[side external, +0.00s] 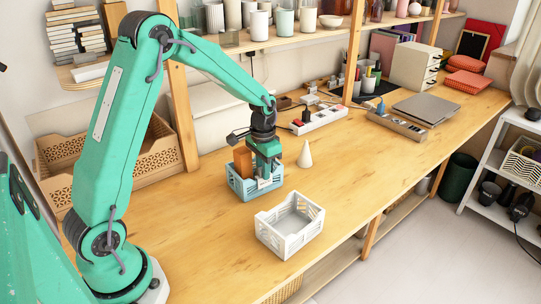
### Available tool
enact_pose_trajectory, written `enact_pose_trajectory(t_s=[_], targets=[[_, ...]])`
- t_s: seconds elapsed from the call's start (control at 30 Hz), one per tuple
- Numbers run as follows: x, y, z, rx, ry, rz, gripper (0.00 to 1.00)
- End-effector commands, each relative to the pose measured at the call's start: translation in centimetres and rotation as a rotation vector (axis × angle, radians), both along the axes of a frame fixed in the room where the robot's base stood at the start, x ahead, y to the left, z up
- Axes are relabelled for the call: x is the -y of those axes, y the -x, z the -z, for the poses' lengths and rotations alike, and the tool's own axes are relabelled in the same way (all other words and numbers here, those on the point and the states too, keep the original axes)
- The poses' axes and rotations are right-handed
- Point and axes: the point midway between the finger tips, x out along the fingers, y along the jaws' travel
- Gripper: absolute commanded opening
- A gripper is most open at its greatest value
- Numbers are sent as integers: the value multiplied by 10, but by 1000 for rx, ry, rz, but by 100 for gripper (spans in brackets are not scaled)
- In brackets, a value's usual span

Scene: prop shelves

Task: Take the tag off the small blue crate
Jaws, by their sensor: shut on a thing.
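The small blue crate (241,188) stands on the wooden bench near the middle of the side external view. A small pale tag (264,184) shows at its front wall, towards the right. My gripper (265,177) points down at the crate's front rim and is shut on the tag. The fingers hide part of the tag and rim, so I cannot tell whether the tag still touches the crate.
A brown block (242,160) stands upright in the blue crate. An empty white crate (289,228) stands in front, to the right. A white cone (305,155) is right of my gripper. Power strips (320,120) lie behind. The bench's right part is mostly clear.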

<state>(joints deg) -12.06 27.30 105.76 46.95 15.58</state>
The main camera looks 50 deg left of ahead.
Motion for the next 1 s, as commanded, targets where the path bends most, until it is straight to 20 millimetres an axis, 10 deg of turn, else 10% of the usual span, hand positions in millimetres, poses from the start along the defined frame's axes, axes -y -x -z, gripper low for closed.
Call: enact_pose_trajectory(t_s=[1.0], targets=[[0, 0, -6, 0, 0, 0, 0]])
